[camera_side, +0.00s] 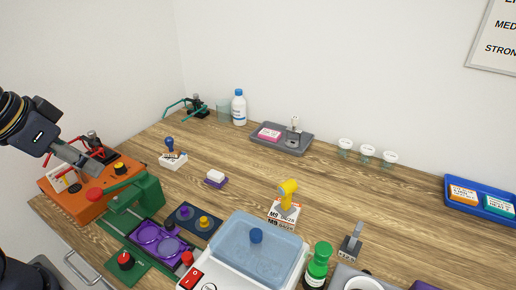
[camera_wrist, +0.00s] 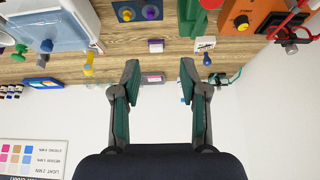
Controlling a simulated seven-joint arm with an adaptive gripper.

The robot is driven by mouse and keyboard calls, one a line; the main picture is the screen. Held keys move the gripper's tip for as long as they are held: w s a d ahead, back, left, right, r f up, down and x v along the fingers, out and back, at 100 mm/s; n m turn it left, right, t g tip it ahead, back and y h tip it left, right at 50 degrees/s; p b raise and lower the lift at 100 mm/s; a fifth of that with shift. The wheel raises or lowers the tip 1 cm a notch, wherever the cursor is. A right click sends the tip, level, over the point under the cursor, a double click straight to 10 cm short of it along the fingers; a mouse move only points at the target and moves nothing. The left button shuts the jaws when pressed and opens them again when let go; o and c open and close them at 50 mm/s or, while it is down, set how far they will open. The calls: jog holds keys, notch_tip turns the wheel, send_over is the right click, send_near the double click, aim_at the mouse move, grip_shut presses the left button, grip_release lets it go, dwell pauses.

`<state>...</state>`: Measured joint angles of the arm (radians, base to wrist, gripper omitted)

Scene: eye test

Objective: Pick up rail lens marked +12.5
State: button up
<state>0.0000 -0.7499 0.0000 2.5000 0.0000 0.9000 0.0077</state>
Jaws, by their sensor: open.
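I cannot make out a rail lens marked +12.5 in either view; no such marking is legible. My gripper (camera_wrist: 160,75) is open and empty in the wrist view, its two dark green fingers apart, with the bench and wall beyond them. In the side view my arm comes in from the left, above an orange box (camera_side: 72,203); its fingertips are hard to make out there. Small upright pieces that might be lenses or holders include a yellow-topped one (camera_side: 288,193) on a printed base, a grey one (camera_side: 351,243) and a blue-knobbed one (camera_side: 172,158) on a white block.
A white machine with a blue lid (camera_side: 270,240), a green-capped bottle (camera_side: 318,262) and a green press (camera_side: 145,190) crowd the front. A grey tray (camera_side: 305,150), several cups (camera_side: 367,151), a blue tray (camera_side: 455,200) and a white bottle (camera_side: 239,108) stand farther back. The middle-right wood is clear.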

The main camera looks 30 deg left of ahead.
jog(key=w+d+r+m+t, duration=0.1)
jog(key=w+d+r+m, duration=0.2)
jog(key=w+r+m, duration=1.15)
jog(key=w+d+f+m, duration=0.1)
jog(key=w+d+m, duration=0.5)
jog(key=m, duration=0.4)
jog(key=m+g, duration=0.2)
jog(key=m, duration=1.1)
send_over(358, 229)
jog(key=s, duration=0.5)
notch_tip(358, 229, down, 20)
jog(key=shift+n, duration=0.25)
jog(key=x, duration=1)
jog(key=shift+s+a, duration=0.1)
jog(key=shift+a, duration=0.15)
jog(key=shift+d+x, duration=0.15)
jog(key=shift+x, duration=1.35)
jog(key=shift+d+x, duration=0.15)
jog(key=shift+x, duration=1.4)
jog(key=shift+c, duration=0.4)
